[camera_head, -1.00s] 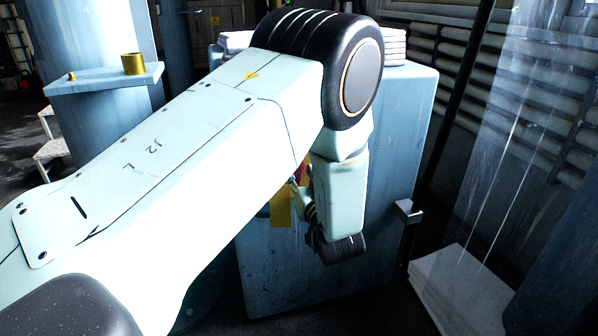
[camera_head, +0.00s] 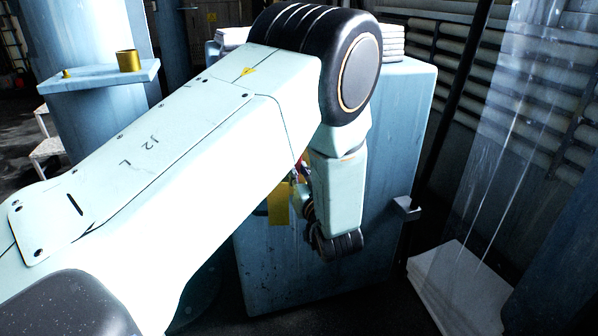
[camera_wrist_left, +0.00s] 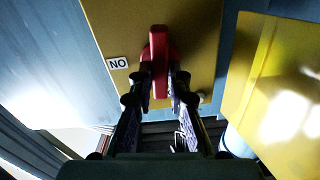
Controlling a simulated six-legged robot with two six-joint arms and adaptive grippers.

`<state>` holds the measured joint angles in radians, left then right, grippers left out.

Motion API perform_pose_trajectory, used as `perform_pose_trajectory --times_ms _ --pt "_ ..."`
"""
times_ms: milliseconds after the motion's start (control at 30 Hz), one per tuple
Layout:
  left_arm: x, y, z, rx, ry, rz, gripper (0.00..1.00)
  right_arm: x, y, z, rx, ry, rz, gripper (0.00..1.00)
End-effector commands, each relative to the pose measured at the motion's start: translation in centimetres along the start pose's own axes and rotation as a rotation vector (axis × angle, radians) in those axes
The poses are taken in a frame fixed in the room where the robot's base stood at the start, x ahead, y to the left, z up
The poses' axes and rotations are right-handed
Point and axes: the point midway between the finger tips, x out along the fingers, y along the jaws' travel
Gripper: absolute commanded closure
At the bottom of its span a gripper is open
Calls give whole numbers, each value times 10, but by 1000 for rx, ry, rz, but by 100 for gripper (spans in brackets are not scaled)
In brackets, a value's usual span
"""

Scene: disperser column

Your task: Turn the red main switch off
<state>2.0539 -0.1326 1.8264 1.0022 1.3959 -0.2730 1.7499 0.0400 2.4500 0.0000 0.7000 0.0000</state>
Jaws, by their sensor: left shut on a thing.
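The red main switch (camera_wrist_left: 158,62) sits on a yellow plate (camera_wrist_left: 205,35) in the left wrist view. Its bar points nearly straight up in that picture, with a white label (camera_wrist_left: 118,63) reading "NO" to its left. My left gripper (camera_wrist_left: 161,88) is shut on the lower part of the bar, one finger on each side. In the head view my left arm covers most of the switch and plate. Only a strip of the yellow plate (camera_head: 279,207) shows on the front of the blue cabinet (camera_head: 395,130). My right gripper is not in view.
A second yellow panel (camera_wrist_left: 275,90) stands close on the right in the left wrist view. In the head view, a small bracket (camera_head: 406,208) sticks out at the cabinet's right edge. A white stack (camera_head: 460,285) lies on the floor at the lower right.

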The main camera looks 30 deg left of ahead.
Motion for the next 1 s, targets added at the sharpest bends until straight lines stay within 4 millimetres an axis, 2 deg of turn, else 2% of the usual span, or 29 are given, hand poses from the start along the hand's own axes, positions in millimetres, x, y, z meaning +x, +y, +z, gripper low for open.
perform_pose_trajectory --times_ms 167,400,700,733,1000 --pt "1 0 -1 -14 1 -1 100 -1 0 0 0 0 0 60" --pt "1 -1 -1 -124 1 -1 100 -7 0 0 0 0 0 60" --pt "1 -1 0 -137 2 -1 100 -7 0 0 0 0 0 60" --pt "1 -1 0 -137 2 -1 82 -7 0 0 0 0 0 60" --pt "1 -1 0 -135 1 -1 60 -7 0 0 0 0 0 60"
